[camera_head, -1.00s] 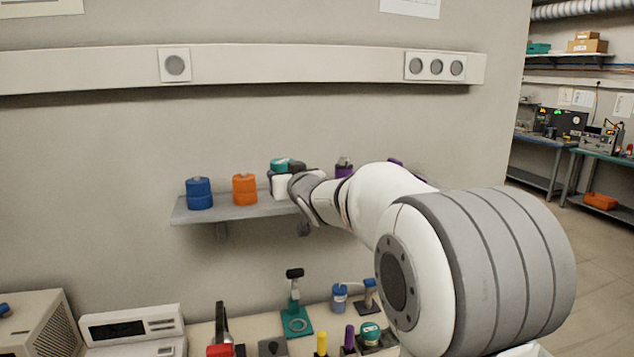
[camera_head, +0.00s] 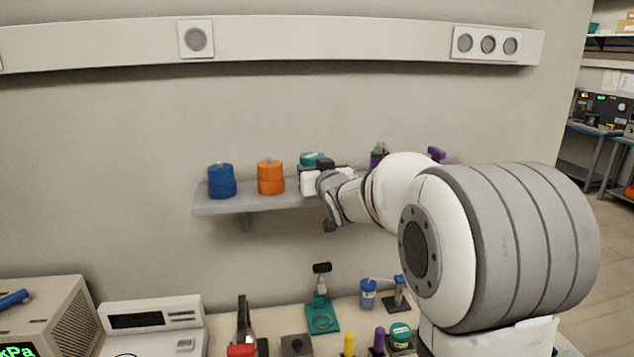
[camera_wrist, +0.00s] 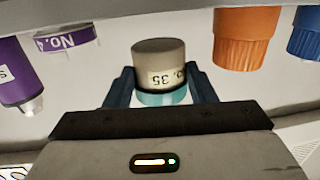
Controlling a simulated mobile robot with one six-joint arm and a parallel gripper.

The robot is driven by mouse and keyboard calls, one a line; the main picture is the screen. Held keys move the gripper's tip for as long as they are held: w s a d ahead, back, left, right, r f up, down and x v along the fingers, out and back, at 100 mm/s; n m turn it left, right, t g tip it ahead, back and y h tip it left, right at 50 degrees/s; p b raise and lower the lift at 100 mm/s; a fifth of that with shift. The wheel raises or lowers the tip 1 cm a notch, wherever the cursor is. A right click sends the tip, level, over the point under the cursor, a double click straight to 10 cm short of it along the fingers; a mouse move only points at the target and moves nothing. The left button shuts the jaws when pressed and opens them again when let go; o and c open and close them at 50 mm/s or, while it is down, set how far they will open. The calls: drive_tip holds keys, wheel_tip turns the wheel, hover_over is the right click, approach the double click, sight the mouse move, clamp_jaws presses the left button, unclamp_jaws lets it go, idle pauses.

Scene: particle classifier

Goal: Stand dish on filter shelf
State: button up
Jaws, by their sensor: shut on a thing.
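The dish (camera_wrist: 158,62) is a short round piece with a grey body, a teal band and a "35" label. It sits between the two dark fingers of my gripper (camera_wrist: 160,80) in the wrist view, and the gripper is shut on it. In the head view its teal part (camera_head: 312,158) shows at the grey wall shelf (camera_head: 255,204), between the orange jar and my wrist. My gripper and wrist hide much of the dish there. I cannot tell whether its base touches the shelf.
An orange jar (camera_head: 271,178) and a blue jar (camera_head: 221,181) stand left of the dish on the shelf. A purple container (camera_head: 378,156) stands to its right, partly behind my arm. The bench below holds a teal stand (camera_head: 322,315) and several small tools.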

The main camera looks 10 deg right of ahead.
drive_tip(key=shift+f, duration=1.5)
drive_tip(key=shift+s, duration=0.1)
drive_tip(key=shift+f, duration=0.15)
drive_tip(key=o, duration=1)
drive_tip(key=shift+r, duration=0.25)
drive_tip(key=s+d+b, duration=0.1)
drive_tip(key=s+b, duration=0.1)
drive_tip(key=s, duration=1)
drive_tip(key=s+f+g, duration=0.4)
drive_tip(key=s+f, duration=0.2)
drive_tip(key=s, duration=0.3)
drive_tip(key=s+f+m+g+h, duration=0.1)
drive_tip(key=s+f+g, duration=0.4)
drive_tip(key=s, duration=0.4)
drive_tip(key=s+f+g, duration=0.5)
drive_tip(key=s+f, duration=0.1)
drive_tip(key=s, duration=0.4)
drive_tip(key=shift+a+f+h, duration=0.4)
